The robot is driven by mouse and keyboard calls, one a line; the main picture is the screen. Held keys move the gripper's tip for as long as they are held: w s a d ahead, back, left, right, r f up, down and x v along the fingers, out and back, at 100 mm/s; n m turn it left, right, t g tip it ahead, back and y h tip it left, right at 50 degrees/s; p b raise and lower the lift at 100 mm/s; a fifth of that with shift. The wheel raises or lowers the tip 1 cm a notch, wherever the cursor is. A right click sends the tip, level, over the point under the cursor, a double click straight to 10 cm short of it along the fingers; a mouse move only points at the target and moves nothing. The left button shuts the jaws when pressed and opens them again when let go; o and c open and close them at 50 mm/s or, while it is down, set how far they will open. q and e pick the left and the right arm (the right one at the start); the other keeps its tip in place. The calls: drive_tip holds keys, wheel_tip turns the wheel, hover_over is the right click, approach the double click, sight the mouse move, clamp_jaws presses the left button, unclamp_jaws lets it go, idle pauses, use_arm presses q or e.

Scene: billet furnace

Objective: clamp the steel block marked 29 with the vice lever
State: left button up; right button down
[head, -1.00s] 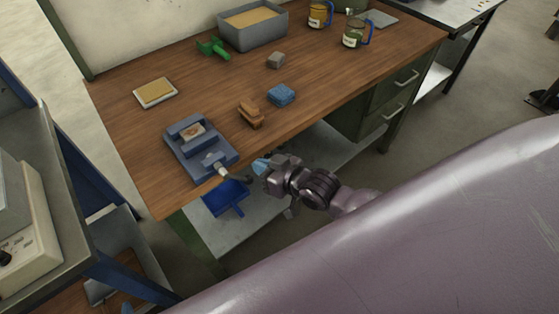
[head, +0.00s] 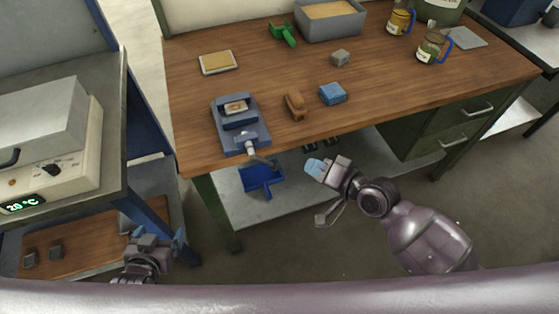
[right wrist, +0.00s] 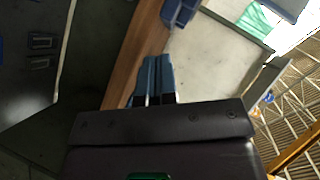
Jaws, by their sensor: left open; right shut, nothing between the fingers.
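The blue-grey vice (head: 256,134) stands near the front left edge of the wooden bench. A light block (head: 236,106) sits between its jaws; I cannot read its marking or tell how tightly it is held. The vice lever (head: 261,160) sticks out at the front, past the bench edge. My right gripper (head: 313,168) is shut and empty, in front of the bench and to the right of the lever, apart from it. Its blue fingers (right wrist: 154,80) lie together in the right wrist view. My left gripper (head: 158,236) is open and empty at the lower left, beside the furnace stand.
On the bench (head: 190,120) are a wooden brush (head: 296,105), a blue block-like item (head: 332,93), a grey block (head: 340,57), a framed pad (head: 218,62), a green tool (head: 284,33), a bin (head: 330,25) and mugs. A blue dustpan (head: 262,178) lies below. The furnace (head: 45,140) reads 20 °C.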

sight(276, 164)
drive_tip(key=shift+s+a+f+x, duration=0.2)
drive_tip(key=shift+s+x, duration=0.15)
drive_tip(key=shift+x, duration=1.45)
drive_tip(key=shift+s+a+f+x, duration=0.2)
drive_tip(key=shift+s+f+x, duration=0.1)
drive_tip(key=shift+x, duration=1.55)
drive_tip(key=shift+s+a+f+x, duration=0.2)
drive_tip(key=shift+s+x, duration=0.15)
drive_tip(key=shift+x, duration=1.45)
drive_tip(key=shift+a+f+b, duration=0.1)
drive_tip(key=shift+f+b, duration=0.05)
drive_tip(key=shift+b, duration=0.4)
drive_tip(key=shift+m, duration=0.3)
